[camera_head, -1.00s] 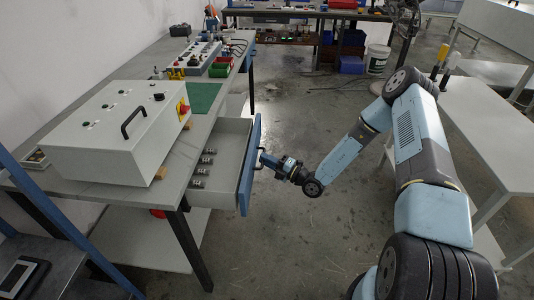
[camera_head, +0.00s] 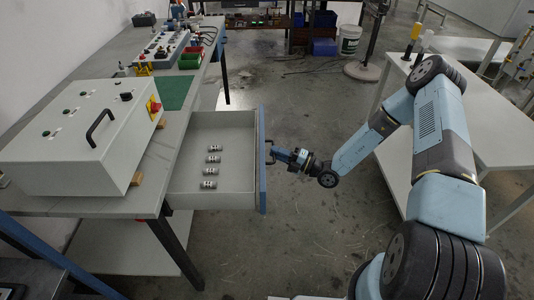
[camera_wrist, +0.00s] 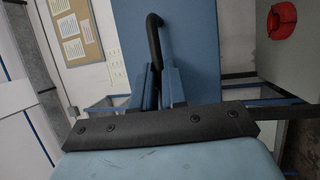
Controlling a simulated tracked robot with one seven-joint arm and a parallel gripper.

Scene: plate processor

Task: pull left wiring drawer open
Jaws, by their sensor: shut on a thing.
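The wiring drawer (camera_head: 235,131) is out from under the left workbench, its grey inside showing several small metal parts (camera_head: 210,160) in a row. Its blue front panel (camera_head: 262,160) faces my arm, and it also fills the upper middle of the wrist view (camera_wrist: 195,40). My gripper (camera_head: 273,155) is at the black drawer handle (camera_wrist: 155,45). In the wrist view the two fingers (camera_wrist: 163,88) are closed around the lower part of the handle. The exact contact between the fingers is partly hidden.
A grey control box (camera_head: 75,140) with a black handle and red switch sits on the workbench (camera_head: 110,205). A white table (camera_head: 480,150) stands to the right, close to my arm. The floor (camera_head: 285,225) between them is clear.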

